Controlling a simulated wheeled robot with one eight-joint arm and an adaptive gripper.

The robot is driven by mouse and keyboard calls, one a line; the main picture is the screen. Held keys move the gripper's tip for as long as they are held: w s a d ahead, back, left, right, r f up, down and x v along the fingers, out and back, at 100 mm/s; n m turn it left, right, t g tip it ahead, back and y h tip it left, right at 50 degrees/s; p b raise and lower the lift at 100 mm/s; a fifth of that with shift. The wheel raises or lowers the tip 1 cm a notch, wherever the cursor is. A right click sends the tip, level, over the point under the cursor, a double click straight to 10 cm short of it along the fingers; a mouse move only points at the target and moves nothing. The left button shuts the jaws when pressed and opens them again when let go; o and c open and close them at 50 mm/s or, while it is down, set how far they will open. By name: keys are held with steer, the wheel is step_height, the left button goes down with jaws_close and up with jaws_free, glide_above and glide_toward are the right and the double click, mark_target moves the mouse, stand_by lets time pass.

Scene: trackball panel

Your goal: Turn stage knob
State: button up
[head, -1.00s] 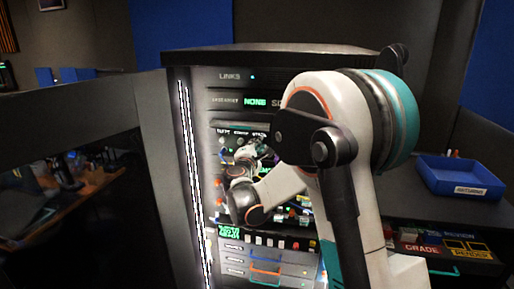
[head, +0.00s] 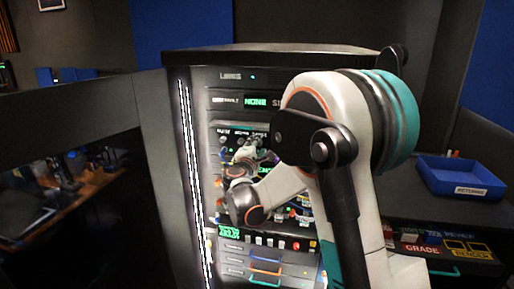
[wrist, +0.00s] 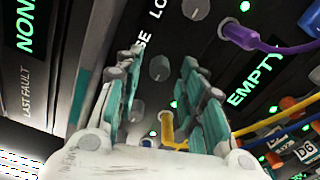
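In the wrist view a small grey round knob (wrist: 159,67) on the dark panel shows between the fingers of my gripper (wrist: 162,60). A second grey knob (wrist: 136,110) is lower, partly behind the left finger. A third grey knob (wrist: 195,9) is at the top. My gripper is open, with a gap on both sides of the middle knob; contact is not visible.
A purple plug and cable (wrist: 240,36) and a yellow cable (wrist: 167,128) are close to the right finger. A green "EMPTY" display (wrist: 254,79) is beside it. The panel cabinet (head: 270,56) stands ahead; a blue tray (head: 460,188) sits on the right counter.

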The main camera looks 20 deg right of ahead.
steer(key=v, duration=1.2)
stand_by(0.4)
steer(key=s+d+f+m+g+y, duration=0.1)
steer(key=s+d+m+g+y, duration=0.2)
steer(key=s, duration=0.6)
steer(key=s+d+m+g+y, duration=0.1)
steer(key=s+m+g, duration=0.2)
steer(key=s+m, duration=0.35)
steer(key=s+a+f+m+g+y, duration=0.1)
steer(key=s+a+f+m+y, duration=0.1)
steer(key=s, duration=0.7)
steer(key=s+a+f+m+y, duration=0.2)
steer(key=s+a, duration=0.4)
steer(key=s, duration=0.3)
steer(key=shift+s+a+f+g+y, duration=0.2)
steer(key=shift+s+f+g+y, duration=0.2)
steer(key=shift+f+y, duration=0.45)
steer(key=shift+r+m, duration=0.15)
steer(key=shift+m, duration=0.1)
